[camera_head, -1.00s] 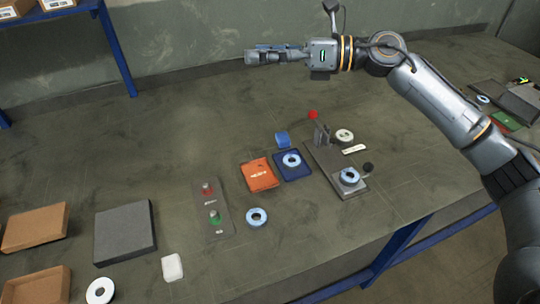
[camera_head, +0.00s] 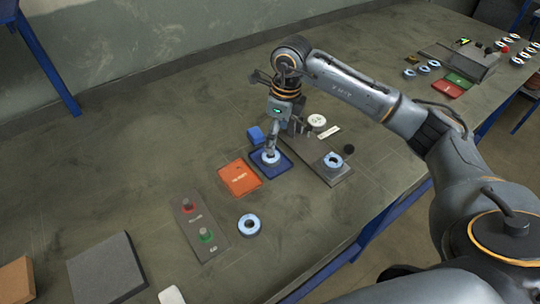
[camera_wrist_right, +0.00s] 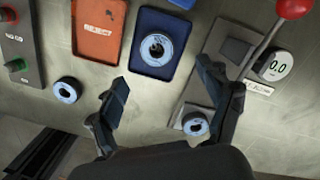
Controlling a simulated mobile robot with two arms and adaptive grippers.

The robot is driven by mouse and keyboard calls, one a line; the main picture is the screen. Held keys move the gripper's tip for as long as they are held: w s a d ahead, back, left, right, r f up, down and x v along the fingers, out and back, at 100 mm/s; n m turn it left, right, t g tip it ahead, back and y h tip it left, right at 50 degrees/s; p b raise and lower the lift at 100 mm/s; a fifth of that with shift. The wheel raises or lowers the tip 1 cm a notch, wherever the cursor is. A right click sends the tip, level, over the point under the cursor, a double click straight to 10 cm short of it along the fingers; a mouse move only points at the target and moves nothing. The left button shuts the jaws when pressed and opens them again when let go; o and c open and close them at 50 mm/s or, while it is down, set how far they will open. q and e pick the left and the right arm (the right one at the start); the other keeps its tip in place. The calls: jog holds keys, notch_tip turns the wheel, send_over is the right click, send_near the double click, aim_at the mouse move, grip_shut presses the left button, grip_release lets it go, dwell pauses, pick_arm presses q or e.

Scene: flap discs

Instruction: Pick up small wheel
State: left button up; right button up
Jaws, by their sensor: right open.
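Several small blue-and-white wheels are in view. One wheel (camera_head: 271,158) lies in the blue tray (camera_head: 284,166); it also shows in the right wrist view (camera_wrist_right: 157,49). A second wheel (camera_head: 249,225) lies on the bare table, and a third (camera_head: 333,161) sits on the grey gauge fixture (camera_head: 318,168). My right gripper (camera_head: 270,150) points down over the blue tray and partly hides its wheel. In the right wrist view, its fingers (camera_wrist_right: 162,76) are spread and hold nothing. My left gripper is not in view.
An orange tray (camera_head: 239,178) stands left of the blue one. A button panel (camera_head: 199,228) with red and green buttons lies further left. The fixture has a round dial (camera_wrist_right: 279,66) and a red-knobbed lever (camera_wrist_right: 293,8). More wheels lie at the far right.

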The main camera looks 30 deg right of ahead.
jog(key=shift+w+a+f, duration=0.15)
jog(key=shift+a+f, duration=0.05)
jog(key=shift+f, duration=0.7)
jog(key=shift+a+f+p, duration=0.15)
jog(key=shift+f+p, duration=0.35)
jog(key=shift+f, duration=0.1)
jog(key=f, duration=0.2)
jog(key=f+p, duration=0.1)
jog(key=f, duration=0.1)
jog(key=shift+w+a, duration=0.25)
jog(key=c, duration=1.3)
